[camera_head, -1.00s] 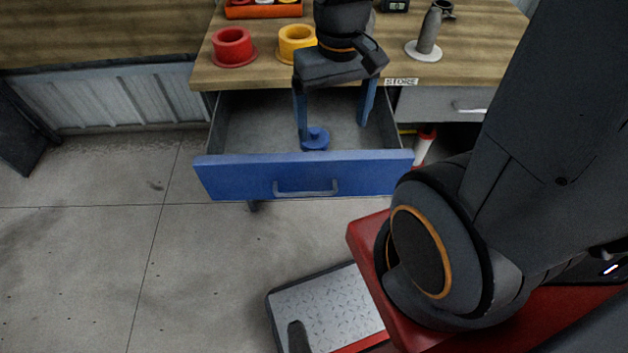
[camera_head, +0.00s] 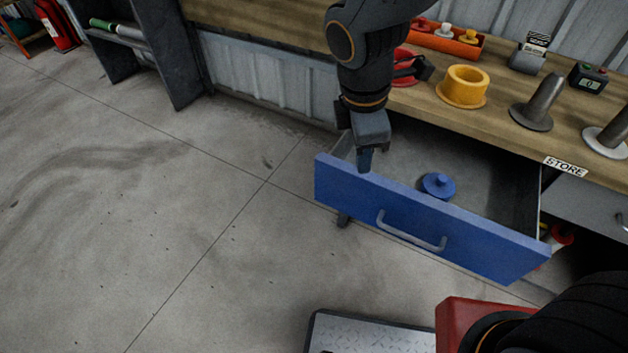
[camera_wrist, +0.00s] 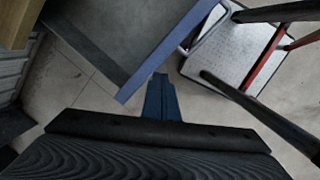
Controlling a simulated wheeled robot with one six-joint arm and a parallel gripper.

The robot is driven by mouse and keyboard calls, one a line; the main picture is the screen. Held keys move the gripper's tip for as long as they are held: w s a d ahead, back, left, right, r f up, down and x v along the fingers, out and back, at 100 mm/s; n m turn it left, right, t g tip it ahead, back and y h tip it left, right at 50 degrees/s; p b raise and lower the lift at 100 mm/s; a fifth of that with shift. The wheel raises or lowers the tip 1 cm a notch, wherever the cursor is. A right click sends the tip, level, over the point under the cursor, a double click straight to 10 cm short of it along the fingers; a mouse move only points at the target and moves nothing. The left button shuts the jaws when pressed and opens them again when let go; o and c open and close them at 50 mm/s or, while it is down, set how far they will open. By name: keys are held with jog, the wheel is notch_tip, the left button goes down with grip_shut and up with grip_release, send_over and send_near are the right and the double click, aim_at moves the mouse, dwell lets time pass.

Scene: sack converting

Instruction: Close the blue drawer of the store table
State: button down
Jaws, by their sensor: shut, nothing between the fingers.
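The blue drawer (camera_head: 420,225) of the store table (camera_head: 500,120) stands pulled well out, with its grey handle (camera_head: 410,232) on the front. A small blue knobbed piece (camera_head: 437,185) lies inside on the drawer floor. My gripper (camera_head: 365,165) is shut and empty, pointing down near the left end of the drawer front's top edge. In the wrist view the closed fingers (camera_wrist: 161,98) show beside one end of the blue front panel (camera_wrist: 165,55), with a narrow gap of floor in the picture. Whether they touch it I cannot tell.
On the table top are a yellow flanged ring (camera_head: 463,86), a red ring partly hidden by my arm, an orange tray (camera_head: 445,38), a dark post (camera_head: 540,100) and a small timer (camera_head: 588,77). The floor (camera_head: 150,190) left of the drawer is clear.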

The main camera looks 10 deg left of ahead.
jog(key=s+a+f+n+t+b, duration=0.1)
jog(key=s+a+f+n+b, duration=0.15)
jog(key=a+n, duration=0.9)
jog(key=w+d+f, duration=0.1)
jog(key=w+f, duration=0.4)
jog(key=f, duration=0.4)
jog(key=shift+d+b, duration=0.35)
jog(key=shift+b, duration=0.1)
jog(key=shift+w+f, duration=0.1)
jog(key=shift+w, duration=0.05)
